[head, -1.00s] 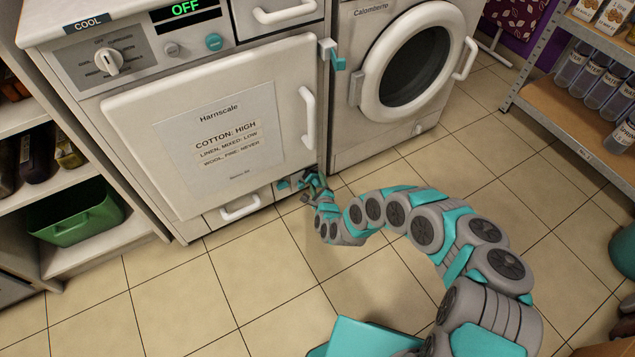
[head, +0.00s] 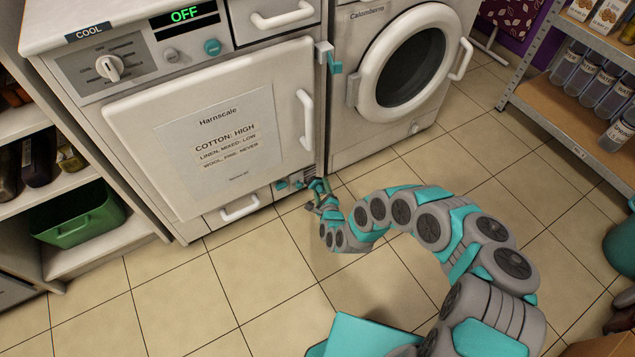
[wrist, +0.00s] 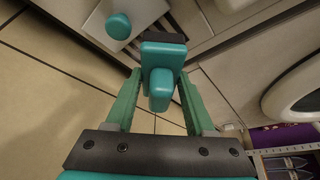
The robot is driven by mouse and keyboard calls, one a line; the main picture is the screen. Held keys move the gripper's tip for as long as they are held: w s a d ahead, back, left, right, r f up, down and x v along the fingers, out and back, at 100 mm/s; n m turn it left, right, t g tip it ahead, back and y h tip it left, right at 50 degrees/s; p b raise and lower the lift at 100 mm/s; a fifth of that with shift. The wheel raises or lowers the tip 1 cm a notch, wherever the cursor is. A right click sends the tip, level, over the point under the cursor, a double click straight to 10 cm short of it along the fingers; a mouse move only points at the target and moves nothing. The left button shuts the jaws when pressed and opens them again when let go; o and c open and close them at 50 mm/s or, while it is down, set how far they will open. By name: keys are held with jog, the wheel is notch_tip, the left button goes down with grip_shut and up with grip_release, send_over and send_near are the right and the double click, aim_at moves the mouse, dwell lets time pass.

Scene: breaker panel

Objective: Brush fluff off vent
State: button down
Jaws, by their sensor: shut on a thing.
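My gripper (wrist: 160,85) is shut on a teal brush (wrist: 160,58) with a dark bristle strip at its far end. In the head view my gripper (head: 319,190) is low at the bottom right corner of the white dryer. The slatted vent (wrist: 145,10) shows at the top of the wrist view, just beyond the bristles. In the head view the vent (head: 309,172) is small and partly hidden by my gripper. I cannot tell whether the bristles touch it. I cannot make out any fluff.
A round teal knob (wrist: 118,26) sits left of the brush. The dryer door (head: 215,125) is closed, with its display (head: 184,15) reading OFF. A front-loading washer (head: 400,75) stands to the right. The tiled floor (head: 220,290) in front is clear.

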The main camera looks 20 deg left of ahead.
jog(key=shift+s+d, duration=0.55)
jog(key=shift+d, duration=0.15)
jog(key=shift+d, duration=0.1)
jog(key=shift+s+d, duration=0.95)
jog(key=shift+d, duration=0.1)
